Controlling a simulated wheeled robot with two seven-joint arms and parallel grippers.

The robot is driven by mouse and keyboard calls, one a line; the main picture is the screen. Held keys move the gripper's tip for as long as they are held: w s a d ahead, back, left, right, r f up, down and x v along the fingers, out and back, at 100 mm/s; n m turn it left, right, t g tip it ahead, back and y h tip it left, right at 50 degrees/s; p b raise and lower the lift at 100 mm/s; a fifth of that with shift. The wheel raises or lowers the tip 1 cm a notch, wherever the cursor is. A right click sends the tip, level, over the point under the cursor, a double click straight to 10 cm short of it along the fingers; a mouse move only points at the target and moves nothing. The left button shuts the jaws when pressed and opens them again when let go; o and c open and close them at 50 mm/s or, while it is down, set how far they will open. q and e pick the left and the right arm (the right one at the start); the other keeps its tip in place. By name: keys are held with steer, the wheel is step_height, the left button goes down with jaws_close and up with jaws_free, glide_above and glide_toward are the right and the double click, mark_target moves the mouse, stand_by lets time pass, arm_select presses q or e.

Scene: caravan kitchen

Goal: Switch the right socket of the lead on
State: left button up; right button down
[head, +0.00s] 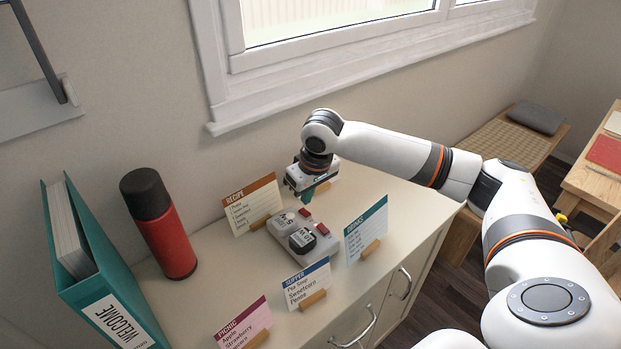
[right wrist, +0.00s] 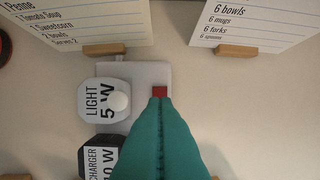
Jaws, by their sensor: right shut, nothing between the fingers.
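The lead (head: 290,252) is a pale block lying on the cabinet top, with plugs in it. In the right wrist view, the lead (right wrist: 155,73) carries a light-coloured plug marked LIGHT 5 W (right wrist: 98,100) and a dark plug marked CHARGER (right wrist: 97,158). A small red switch (right wrist: 160,90) shows beside the LIGHT plug, right at my fingertips. My right gripper (head: 304,192) is shut and empty, fingers pointing down at the lead's far end. Its teal fingers (right wrist: 160,100) hide part of the lead. Whether they touch the switch, I cannot tell. My left gripper is not in view.
Cards in wooden holders surround the lead: RECIPE (head: 252,205), DRINKS (head: 367,228), SUPPER (head: 307,284) and PICNIC (head: 243,325). A red flask (head: 167,240) and a teal binder (head: 110,275) stand at left. The window sill (head: 300,95) is behind.

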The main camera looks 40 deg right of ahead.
mark_target(303, 210)
steer(key=shift+s+d+f, duration=0.1)
steer(key=shift+s+f, duration=0.05)
steer(key=shift+f, duration=0.45)
steer(key=shift+s+f, duration=0.1)
steer(key=shift+f, duration=0.45)
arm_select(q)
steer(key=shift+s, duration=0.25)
arm_select(e)
steer(key=shift+f, duration=0.45)
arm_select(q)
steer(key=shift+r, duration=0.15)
arm_select(e)
steer(key=shift+s+f+t, duration=0.1)
steer(key=shift+f+t, duration=0.05)
steer(key=shift+t, duration=0.15)
steer(key=shift+w+r+p, duration=0.3)
steer(key=shift+w+p, duration=0.2)
steer(key=shift+p, duration=0.3)
steer(key=shift+w, duration=0.15)
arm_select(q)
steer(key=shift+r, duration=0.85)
arm_select(e)
steer(key=shift+w, duration=0.1)
